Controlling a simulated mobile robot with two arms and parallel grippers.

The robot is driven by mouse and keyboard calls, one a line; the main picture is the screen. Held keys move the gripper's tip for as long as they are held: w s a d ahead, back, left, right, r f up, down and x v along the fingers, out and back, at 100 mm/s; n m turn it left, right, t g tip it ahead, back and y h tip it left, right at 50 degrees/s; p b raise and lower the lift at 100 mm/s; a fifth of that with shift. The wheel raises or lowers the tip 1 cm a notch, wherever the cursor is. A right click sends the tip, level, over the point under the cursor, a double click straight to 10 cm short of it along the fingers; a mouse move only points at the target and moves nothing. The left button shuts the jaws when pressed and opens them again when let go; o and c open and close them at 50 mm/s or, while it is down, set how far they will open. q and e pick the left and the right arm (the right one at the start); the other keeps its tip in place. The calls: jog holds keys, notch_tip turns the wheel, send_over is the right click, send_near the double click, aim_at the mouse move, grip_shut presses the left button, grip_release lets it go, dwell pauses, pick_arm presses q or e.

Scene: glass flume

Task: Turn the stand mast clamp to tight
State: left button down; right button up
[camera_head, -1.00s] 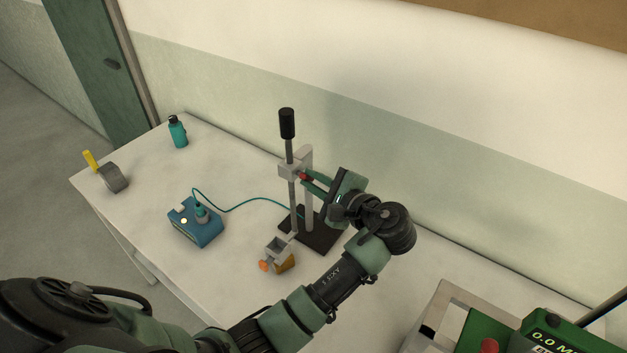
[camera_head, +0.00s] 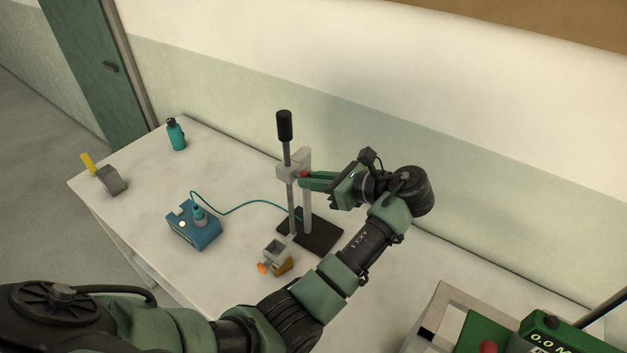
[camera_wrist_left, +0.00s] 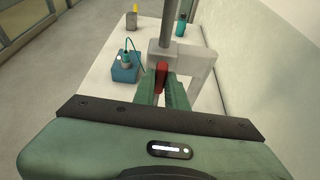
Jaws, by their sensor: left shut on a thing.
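The stand has a dark base plate (camera_head: 322,238), a grey mast (camera_head: 307,205) and a thinner rod with a black cylinder (camera_head: 285,127) on top. A grey clamp block (camera_head: 287,172) joins rod and mast. The red clamp lever (camera_wrist_left: 162,76) sits on the block's near side. My left gripper (camera_head: 306,178) reaches in from the right and is shut on the red lever. In the left wrist view its green fingers (camera_wrist_left: 163,92) lie on either side of the lever, which stands nearly upright there. The fingers hide part of the lever. My right gripper does not show.
A blue box (camera_head: 194,231) with a teal cable stands left of the stand. A small block with an orange knob (camera_head: 263,268) is in front of the base. A green device (camera_head: 545,335) is at lower right.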

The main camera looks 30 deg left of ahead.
pick_arm(q)
jog(key=shift+a+m+g, duration=0.15)
jog(key=shift+m+g, duration=0.15)
jog(key=shift+m, duration=0.2)
dwell(0.3)
jog(key=c, duration=1.4)
grip_release()
jog(key=shift+a, duration=0.15)
jog(key=shift+c, duration=0.2)
jog(key=shift+a+f, duration=0.1)
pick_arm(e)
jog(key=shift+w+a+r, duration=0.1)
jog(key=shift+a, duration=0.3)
pick_arm(q)
jog(key=shift+w, duration=0.1)
